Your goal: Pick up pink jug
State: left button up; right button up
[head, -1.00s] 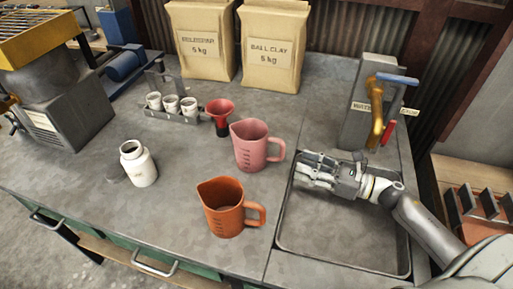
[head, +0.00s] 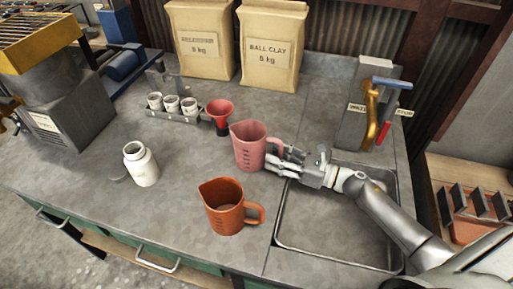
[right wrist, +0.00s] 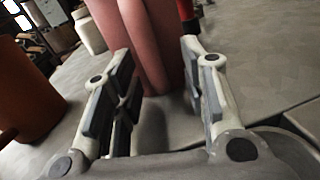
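The pink jug (head: 249,146) stands upright on the grey worktop, its handle on the right side towards my right gripper. My right gripper (head: 279,158) is at that handle, low beside the jug. In the right wrist view the pink jug (right wrist: 148,40) fills the top middle, and the fingers of my right gripper (right wrist: 160,80) are spread on either side of its handle. A gap shows between the fingers and the handle, so they are open. My left gripper is not in view.
An orange jug (head: 223,208) stands in front of the pink one and shows at the left in the wrist view (right wrist: 22,90). A red funnel (head: 219,113) is behind left. A sink (head: 340,240) lies under my right arm; a white bottle (head: 141,165) stands left.

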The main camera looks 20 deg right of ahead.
grip_shut()
jog(key=shift+r, duration=0.2)
dwell(0.3)
